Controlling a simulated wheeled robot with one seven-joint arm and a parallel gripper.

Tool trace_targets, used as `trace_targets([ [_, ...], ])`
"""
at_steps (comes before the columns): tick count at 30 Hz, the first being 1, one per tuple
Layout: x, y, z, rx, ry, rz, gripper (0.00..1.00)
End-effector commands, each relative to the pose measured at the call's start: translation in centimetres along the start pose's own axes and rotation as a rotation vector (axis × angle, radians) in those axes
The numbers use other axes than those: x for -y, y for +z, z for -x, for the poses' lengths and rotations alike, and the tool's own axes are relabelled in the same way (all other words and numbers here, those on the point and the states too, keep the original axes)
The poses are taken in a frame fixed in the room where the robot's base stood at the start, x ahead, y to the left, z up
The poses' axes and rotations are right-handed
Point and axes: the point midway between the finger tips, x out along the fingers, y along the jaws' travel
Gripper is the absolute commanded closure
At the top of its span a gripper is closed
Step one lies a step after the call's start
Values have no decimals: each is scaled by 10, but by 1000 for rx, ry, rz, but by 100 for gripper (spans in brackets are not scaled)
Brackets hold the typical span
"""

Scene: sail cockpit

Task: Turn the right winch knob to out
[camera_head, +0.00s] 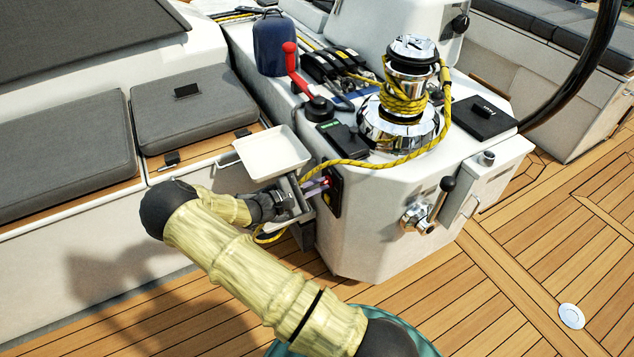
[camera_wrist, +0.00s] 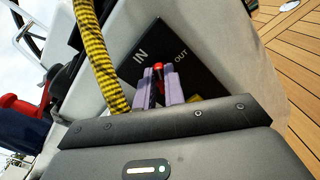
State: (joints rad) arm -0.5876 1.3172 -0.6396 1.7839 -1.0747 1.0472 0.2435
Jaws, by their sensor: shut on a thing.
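The winch knob (camera_wrist: 158,70) is a small red piece on a black panel (camera_wrist: 195,62) marked IN on the left and OUT on the right in the wrist view. The panel also shows on the console's side in the head view (camera_head: 333,190). My gripper (camera_wrist: 160,84) has its two purple fingers shut on the red knob, which stands between the IN and OUT marks. In the head view my gripper (camera_head: 318,188) reaches the panel from the left. The knob's lower part is hidden by the fingers.
A yellow and black rope (camera_head: 372,161) runs from the chrome winch (camera_head: 402,100) past the panel and close beside my gripper. A white tray (camera_head: 271,152) sits just above my wrist. A red-handled lever (camera_head: 298,75) stands on the console. A chrome fitting with a black-knobbed lever (camera_head: 425,210) is to the right.

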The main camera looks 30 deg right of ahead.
Motion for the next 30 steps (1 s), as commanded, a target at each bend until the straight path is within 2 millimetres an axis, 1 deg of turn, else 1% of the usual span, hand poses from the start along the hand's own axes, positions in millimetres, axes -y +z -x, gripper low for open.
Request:
trace_targets([
  [21,8,-4,1,-2,3,-677,100],
  [30,10,-6,1,-4,2,-892,100],
])
